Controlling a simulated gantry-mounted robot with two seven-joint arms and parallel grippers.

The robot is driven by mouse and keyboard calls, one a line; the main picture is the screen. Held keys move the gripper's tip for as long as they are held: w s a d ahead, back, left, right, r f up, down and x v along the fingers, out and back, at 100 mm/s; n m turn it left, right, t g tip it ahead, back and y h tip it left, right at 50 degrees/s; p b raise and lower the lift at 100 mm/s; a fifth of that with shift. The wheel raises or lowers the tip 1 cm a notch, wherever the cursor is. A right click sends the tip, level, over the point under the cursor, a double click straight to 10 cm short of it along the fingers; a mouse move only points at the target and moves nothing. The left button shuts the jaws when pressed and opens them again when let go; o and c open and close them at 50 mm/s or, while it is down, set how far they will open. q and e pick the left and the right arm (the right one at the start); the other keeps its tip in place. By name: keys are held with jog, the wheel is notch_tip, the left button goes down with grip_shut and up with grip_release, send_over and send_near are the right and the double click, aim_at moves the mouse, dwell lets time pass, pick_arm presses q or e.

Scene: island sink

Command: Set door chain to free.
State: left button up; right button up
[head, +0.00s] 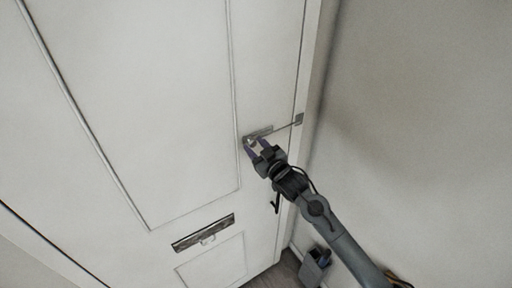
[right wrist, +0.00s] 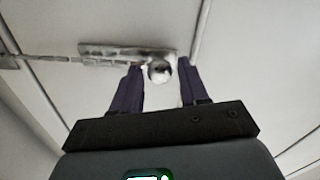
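The door chain (head: 285,127) runs across the right edge of a white panelled door (head: 160,90). Its metal track plate (head: 263,131) is on the door, and its bracket (head: 298,119) is on the frame side. In the right wrist view the plate (right wrist: 105,50) has a round metal knob (right wrist: 160,70) at its right end, and the chain (right wrist: 40,58) runs taut off to the left. My right gripper (head: 254,145) is at the plate's left end. Its fingers (right wrist: 160,75) are apart, one on each side of the knob, with small gaps visible. My left gripper is out of view.
A dark metal letter slot (head: 204,232) is lower on the door. A plain wall (head: 420,100) stands to the right, beside my right arm. A grey object (head: 314,266) stands on the floor near the door's bottom corner.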

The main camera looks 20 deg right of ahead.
grip_shut()
send_near(269, 130)
jog(key=x, duration=0.4)
jog(key=shift+w+a+f+b, duration=0.1)
jog(key=shift+w+a+b, duration=0.1)
jog(key=shift+w+b, duration=0.15)
jog(key=shift+d, duration=0.1)
jog(key=shift+o, duration=1.3)
grip_release()
jog(key=shift+d, duration=0.1)
